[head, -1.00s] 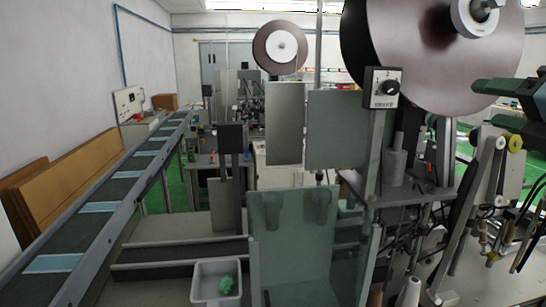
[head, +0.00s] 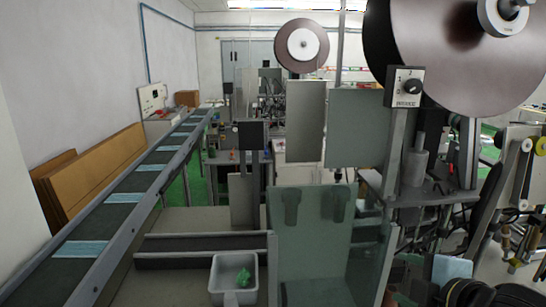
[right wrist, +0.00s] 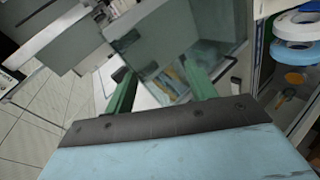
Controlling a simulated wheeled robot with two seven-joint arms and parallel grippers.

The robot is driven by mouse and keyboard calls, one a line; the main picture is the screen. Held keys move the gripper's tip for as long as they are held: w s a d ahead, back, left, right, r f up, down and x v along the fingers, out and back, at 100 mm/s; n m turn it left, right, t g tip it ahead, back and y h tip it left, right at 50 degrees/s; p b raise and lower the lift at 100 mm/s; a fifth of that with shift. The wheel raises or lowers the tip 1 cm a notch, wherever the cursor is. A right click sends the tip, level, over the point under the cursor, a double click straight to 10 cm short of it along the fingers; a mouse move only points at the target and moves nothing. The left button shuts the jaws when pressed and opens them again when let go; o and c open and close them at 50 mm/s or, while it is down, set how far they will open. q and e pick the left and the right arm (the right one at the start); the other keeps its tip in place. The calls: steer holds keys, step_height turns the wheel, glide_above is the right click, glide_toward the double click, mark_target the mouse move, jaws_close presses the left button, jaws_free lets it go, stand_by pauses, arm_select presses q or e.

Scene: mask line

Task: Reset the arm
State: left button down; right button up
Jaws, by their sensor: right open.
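My right gripper (right wrist: 160,72) is open in the right wrist view. Its two green fingers stand apart with nothing held between them, and glassy panels show beyond them. In the head view a light-blue and dark part of my right arm (head: 450,270) shows low at the bottom right, beside the clear-panelled machine; the fingers are not clear there. My left gripper is not in view.
A conveyor (head: 125,212) carrying several light-blue pieces runs along the left. A grey bin (head: 219,285) holding a green item (head: 243,277) stands at the bottom centre. Clear panels (head: 310,235) and a large reel (head: 450,50) crowd the right.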

steer(key=s+a+f+m+g+h, duration=0.2)
steer(key=s+f+m+g, duration=0.6)
steer(key=s+f+m, duration=1.15)
steer(key=s+f+n+g+b, duration=0.15)
steer(key=f+b, duration=0.25)
steer(key=f, duration=1.3)
steer(key=s+f+n+b, duration=0.3)
steer(key=f, duration=1.4)
arm_select(q)
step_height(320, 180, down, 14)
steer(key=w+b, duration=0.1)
steer(key=b, duration=0.6)
arm_select(e)
steer(key=s+d+f, duration=0.1)
steer(key=s+f, duration=0.7)
steer(key=f, duration=0.3)
steer(key=s+d+f+g, duration=0.1)
steer(key=s+d+f, duration=0.1)
steer(key=s+f, duration=0.6)
step_height(320, 180, down, 4)
steer(key=shift+s+d+r+n, duration=0.15)
steer(key=shift+s+r+n, duration=0.05)
steer(key=shift+s+n, duration=0.1)
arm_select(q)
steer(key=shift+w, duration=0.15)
